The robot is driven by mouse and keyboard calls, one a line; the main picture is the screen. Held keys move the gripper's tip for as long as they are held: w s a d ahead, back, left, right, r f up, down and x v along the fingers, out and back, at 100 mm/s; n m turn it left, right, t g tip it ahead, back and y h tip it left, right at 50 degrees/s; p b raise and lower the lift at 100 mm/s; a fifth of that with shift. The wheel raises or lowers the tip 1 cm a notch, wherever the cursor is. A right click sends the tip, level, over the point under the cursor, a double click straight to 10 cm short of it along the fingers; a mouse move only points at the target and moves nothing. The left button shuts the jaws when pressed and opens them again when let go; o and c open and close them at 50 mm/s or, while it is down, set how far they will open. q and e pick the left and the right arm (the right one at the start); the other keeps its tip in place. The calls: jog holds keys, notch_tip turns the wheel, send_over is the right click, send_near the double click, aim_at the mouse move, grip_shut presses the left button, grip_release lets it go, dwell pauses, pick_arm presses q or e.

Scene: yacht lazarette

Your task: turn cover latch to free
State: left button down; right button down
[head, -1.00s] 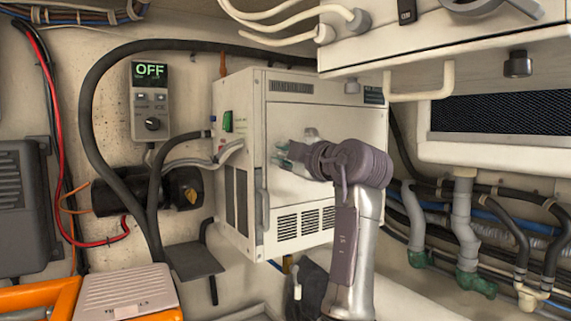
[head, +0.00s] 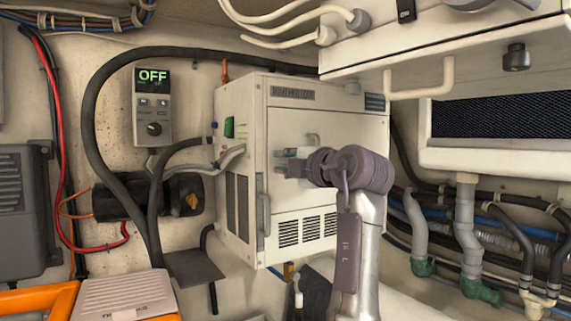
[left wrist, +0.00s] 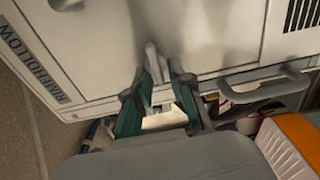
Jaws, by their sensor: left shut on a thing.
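The white box (head: 345,120) hangs on the back wall with its front cover closed. My left gripper (head: 284,160) is at the middle of the cover in the head view. In the left wrist view my left gripper (left wrist: 155,88) has its two green-padded fingers shut around a pale grey piece standing on the cover, which looks like the cover latch (left wrist: 151,56). In the head view the latch is mostly hidden by my gripper, so its exact angle cannot be told. My right gripper is not in view.
A bar handle (head: 263,212) runs along the cover's left edge. A control panel (head: 151,100) reading OFF and a thick black hose are to the left. A white cabinet with a handle (head: 420,93) overhangs at upper right. Pipes run along the lower right.

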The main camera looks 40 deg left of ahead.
pick_arm(q)
jog(key=c, duration=1.1)
grip_release()
jog(key=v, duration=1.2)
jog(key=shift+f, duration=0.1)
